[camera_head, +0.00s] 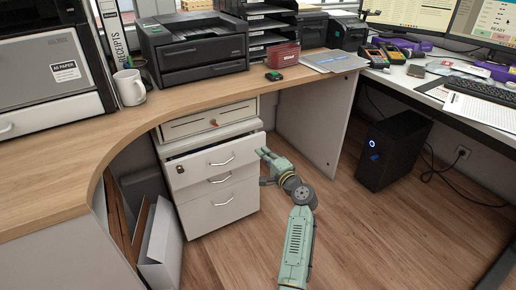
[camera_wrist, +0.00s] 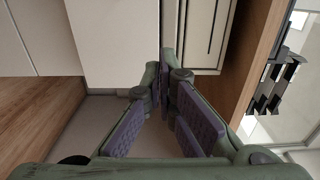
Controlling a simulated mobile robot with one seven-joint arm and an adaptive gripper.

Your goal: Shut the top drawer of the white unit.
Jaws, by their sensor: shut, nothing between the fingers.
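The white unit (camera_head: 220,212) stands under the wooden counter. Its top drawer (camera_head: 215,163) is pulled out a little, with its front ahead of the drawers below; a silver handle (camera_head: 222,162) is on that front. The lower drawers look flush. My gripper (camera_head: 265,154) is shut and empty at the right end of the top drawer's front. In the wrist view my gripper's fingertips (camera_wrist: 165,76) are together beside a white panel (camera_wrist: 112,42), which looks like the drawer front. I cannot tell whether they touch it.
A shallow white drawer box (camera_head: 207,119) with a keyhole sits above the unit, under the counter (camera_head: 190,98). A black computer (camera_head: 393,150) stands on the floor at right. Open wooden floor (camera_head: 355,235) surrounds my arm.

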